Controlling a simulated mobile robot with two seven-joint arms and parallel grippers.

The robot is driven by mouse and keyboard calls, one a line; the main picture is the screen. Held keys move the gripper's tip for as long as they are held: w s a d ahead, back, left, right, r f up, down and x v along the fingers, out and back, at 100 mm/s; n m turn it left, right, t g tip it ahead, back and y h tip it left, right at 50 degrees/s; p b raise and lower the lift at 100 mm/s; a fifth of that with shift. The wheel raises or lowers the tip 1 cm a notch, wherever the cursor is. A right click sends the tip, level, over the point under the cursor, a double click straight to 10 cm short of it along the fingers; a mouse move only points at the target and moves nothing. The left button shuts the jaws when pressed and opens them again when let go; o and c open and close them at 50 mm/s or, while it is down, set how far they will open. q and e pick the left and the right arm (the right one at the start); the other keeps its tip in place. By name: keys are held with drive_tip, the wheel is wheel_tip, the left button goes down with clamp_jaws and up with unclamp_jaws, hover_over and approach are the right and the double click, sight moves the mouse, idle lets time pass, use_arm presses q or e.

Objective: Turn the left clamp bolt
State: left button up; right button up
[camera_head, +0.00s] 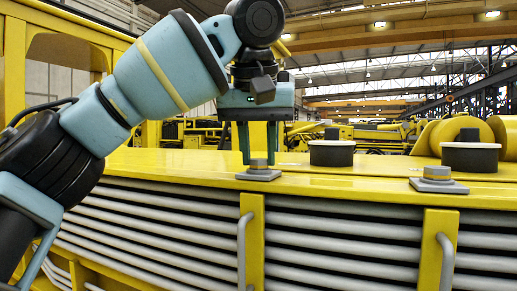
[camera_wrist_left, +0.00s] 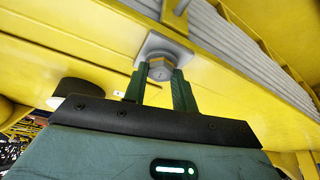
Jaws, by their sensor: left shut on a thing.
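The left clamp bolt (camera_head: 258,164) is a grey hex head on a square grey plate on top of the yellow boom housing. My left gripper (camera_head: 259,155) points down at it, its two green fingers shut on the head from either side. In the left wrist view the bolt head (camera_wrist_left: 162,70) sits between the green fingertips (camera_wrist_left: 160,74), with its square plate (camera_wrist_left: 160,43) around it. A second, similar clamp bolt (camera_head: 437,173) stands to the right, apart from the gripper. My right gripper is not in view.
Below the bolts are yellow brackets (camera_head: 252,240) with grey handles, in front of grey slats. Yellow machinery fills the background.

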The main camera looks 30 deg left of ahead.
use_arm(q)
drive_tip(key=shift+c, duration=0.6)
drive_tip(key=shift+m, duration=0.4)
drive_tip(key=m+h, duration=0.1)
drive_tip(key=m, duration=0.2)
drive_tip(key=shift+a+m+h, duration=0.2)
drive_tip(key=shift+m+h, duration=0.2)
drive_tip(key=m+h, duration=0.1)
drive_tip(key=m, duration=0.1)
drive_tip(key=m+h, duration=0.1)
drive_tip(key=m, duration=0.2)
drive_tip(key=shift+a, duration=0.2)
drive_tip(key=m+g, duration=0.1)
drive_tip(key=m, duration=0.2)
drive_tip(key=m+h, duration=0.1)
drive_tip(key=m, duration=0.1)
drive_tip(key=shift+w+a+r+m+g+h, duration=0.1)
drive_tip(key=shift+w+r+m+g+h, duration=0.05)
drive_tip(key=shift+m+g+h, duration=0.2)
drive_tip(key=m+g, duration=0.1)
drive_tip(key=m, duration=0.4)
drive_tip(key=shift+w+g+h, duration=0.15)
drive_tip(key=shift+g+h, duration=0.1)
drive_tip(key=shift+g, duration=0.1)
drive_tip(key=shift+r+m, duration=0.15)
drive_tip(key=shift+m, duration=0.1)
drive_tip(key=o, duration=1)
drive_tip(key=shift+a, duration=0.1)
drive_tip(key=shift+c, duration=0.2)
drive_tip(key=shift+o, duration=0.2)
